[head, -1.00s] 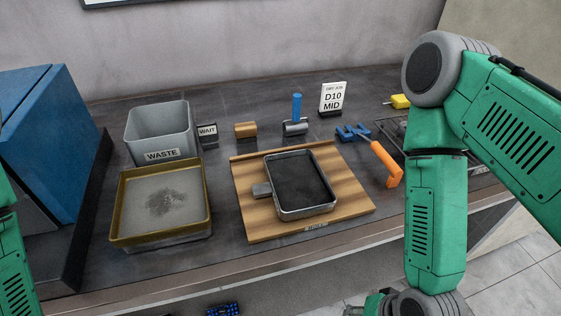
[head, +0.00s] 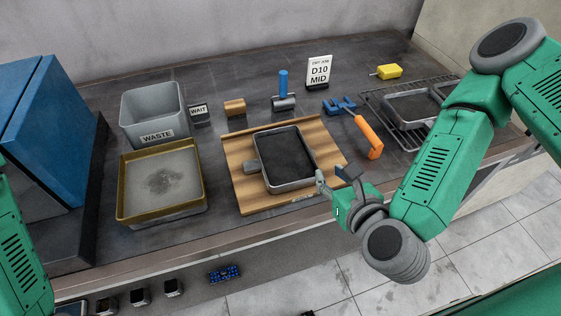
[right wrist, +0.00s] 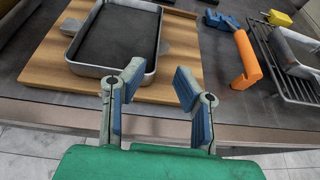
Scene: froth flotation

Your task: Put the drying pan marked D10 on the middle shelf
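A dark-filled metal pan (head: 288,185) with a small grey tab lies on a wooden board (head: 243,193). A second similar pan (head: 412,123) sits on the wire rack at right. I cannot read D10 on either pan; a sign (head: 319,73) behind reads "DRY JOB D10 MID". My right gripper (head: 333,175) is open and empty, just off the board's front right corner, near the first pan. In the right wrist view its spread fingers (right wrist: 153,95) show in front of that pan (right wrist: 115,38), apart from it. No middle shelf can be made out. My left gripper is out of view.
A blue cabinet (head: 50,140) stands at far left, beside a grey WASTE bin (head: 150,112) and a yellow-rimmed tray (head: 160,205). An orange-handled tool (head: 367,137) lies between the board and the wire rack (head: 380,110). A yellow-handled item (head: 389,71) is behind.

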